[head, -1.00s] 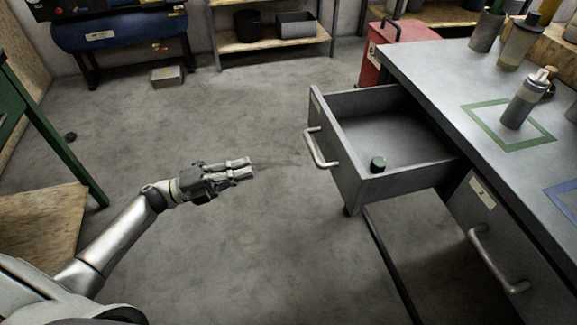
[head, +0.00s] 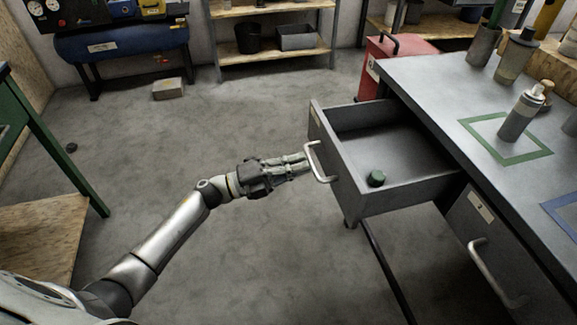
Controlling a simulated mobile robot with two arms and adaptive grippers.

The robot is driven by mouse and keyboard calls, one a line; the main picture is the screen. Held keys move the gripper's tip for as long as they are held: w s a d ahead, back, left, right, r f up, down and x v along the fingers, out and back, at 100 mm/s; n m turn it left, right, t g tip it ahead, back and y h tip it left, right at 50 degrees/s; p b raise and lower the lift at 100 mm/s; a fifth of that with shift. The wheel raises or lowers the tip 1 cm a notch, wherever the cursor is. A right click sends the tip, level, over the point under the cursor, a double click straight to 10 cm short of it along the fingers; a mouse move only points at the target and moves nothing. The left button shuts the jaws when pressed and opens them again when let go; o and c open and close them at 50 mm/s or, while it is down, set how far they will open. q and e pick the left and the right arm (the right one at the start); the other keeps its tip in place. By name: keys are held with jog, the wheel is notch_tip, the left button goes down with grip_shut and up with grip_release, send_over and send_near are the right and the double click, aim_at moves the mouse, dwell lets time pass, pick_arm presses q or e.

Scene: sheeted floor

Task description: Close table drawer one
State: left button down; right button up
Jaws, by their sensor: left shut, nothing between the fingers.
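The grey table drawer (head: 375,205) is pulled out to the left from the grey metal table (head: 420,68). Its light bar handle (head: 318,165) is on its left-hand front. A small dark green round item (head: 376,178) lies inside. My left gripper (head: 306,163) is shut and empty, its fingertips right at the handle. I cannot tell whether they touch it. A second drawer (head: 500,240) below and nearer is closed, with its own handle (head: 492,270). My right gripper is not in view.
A red case (head: 385,60) stands behind the drawer. A green-framed bench (head: 50,140) is at left. The floor (head: 190,140) between is clear.

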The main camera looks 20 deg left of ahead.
aim_at(381, 159)
pick_arm(q)
jog(key=shift+d, duration=0.1)
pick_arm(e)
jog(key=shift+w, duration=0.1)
